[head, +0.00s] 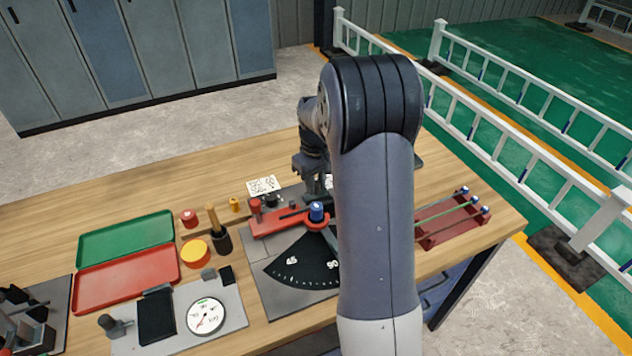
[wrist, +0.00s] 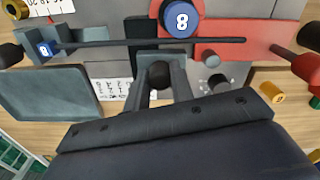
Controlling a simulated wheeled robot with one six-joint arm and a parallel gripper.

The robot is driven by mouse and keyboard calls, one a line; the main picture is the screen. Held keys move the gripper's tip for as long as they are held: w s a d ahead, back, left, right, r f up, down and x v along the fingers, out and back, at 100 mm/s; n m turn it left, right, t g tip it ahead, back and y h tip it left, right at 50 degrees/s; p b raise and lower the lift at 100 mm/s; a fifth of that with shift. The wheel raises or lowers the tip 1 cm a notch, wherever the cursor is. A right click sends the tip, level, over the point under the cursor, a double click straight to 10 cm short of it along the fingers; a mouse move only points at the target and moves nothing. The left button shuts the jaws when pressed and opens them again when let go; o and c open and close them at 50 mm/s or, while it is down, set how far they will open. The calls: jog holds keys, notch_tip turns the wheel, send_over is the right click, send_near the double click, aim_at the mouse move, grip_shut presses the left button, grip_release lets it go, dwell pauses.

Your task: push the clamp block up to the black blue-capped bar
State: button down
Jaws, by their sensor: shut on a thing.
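In the wrist view my gripper (wrist: 160,78) points at the bench fixture, its two fingers shut on a dark round knob (wrist: 160,72). The knob appears to belong to the grey clamp block (wrist: 161,57), mostly hidden by the fingers. The black bar (wrist: 120,44) lies across just beyond the block, its blue cap (wrist: 45,48) at the left end. I cannot tell whether block and bar touch. A larger blue-topped post (wrist: 180,18) marked 8 stands beyond the bar. In the head view my gripper (head: 316,185) is partly hidden by my arm.
A red lever (head: 280,222) sits above a black angle scale (head: 305,262). A red rack (head: 428,240) with blue-capped bars stands right of my arm. Green (head: 125,238) and red (head: 90,292) trays, a mallet (head: 218,235) and a dial gauge (head: 205,316) lie left.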

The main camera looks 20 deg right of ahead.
jog(key=shift+s+f, duration=0.1)
jog(key=shift+s, duration=0.9)
jog(key=c, duration=1.2)
grip_release()
jog(key=shift+w, duration=0.1)
notch_tip(320, 180, up, 11)
jog(key=b, duration=0.1)
jog(key=shift+f, duration=0.1)
